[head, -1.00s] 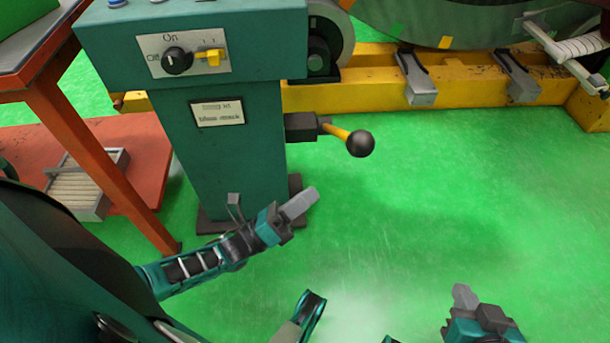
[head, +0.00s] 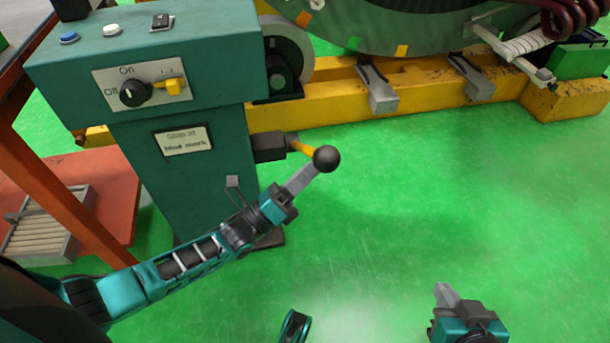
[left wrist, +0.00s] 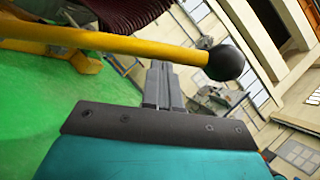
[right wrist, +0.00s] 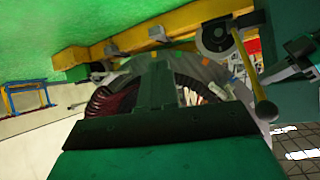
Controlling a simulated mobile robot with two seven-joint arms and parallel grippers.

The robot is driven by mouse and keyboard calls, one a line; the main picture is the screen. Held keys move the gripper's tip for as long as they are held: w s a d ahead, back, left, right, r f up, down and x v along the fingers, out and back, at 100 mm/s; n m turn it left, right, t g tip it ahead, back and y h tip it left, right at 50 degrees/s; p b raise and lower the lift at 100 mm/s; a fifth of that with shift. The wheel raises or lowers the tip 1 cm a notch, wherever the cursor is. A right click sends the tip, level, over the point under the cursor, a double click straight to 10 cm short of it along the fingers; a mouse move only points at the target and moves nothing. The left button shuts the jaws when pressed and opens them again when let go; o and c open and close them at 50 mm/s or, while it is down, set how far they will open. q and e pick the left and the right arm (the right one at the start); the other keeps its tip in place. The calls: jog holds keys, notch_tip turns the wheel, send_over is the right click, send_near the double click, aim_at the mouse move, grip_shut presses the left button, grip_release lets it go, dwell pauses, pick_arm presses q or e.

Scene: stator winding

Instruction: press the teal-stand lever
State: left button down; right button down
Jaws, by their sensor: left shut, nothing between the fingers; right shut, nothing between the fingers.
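The teal stand (head: 195,185) is at the left of the head view. Its lever, a yellow rod (head: 301,147) with a black ball (head: 326,158), sticks out to the right and slightly down. My left gripper (head: 306,176) is shut and empty, its tip just below the ball end. In the left wrist view the rod (left wrist: 120,42) crosses beyond the shut fingers (left wrist: 158,75), with the ball (left wrist: 226,62) to their right. I cannot tell whether they touch. My right gripper (head: 443,294) is shut and empty, low in the head view, well away from the lever.
The stand's top panel carries a black knob (head: 135,93), a yellow switch (head: 174,88) and buttons. A yellow frame (head: 420,90) with grey brackets runs behind. An orange table leg (head: 50,190) is at the left. The green floor (head: 430,200) right of the stand is clear.

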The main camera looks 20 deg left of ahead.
jog(key=shift+r, duration=0.1)
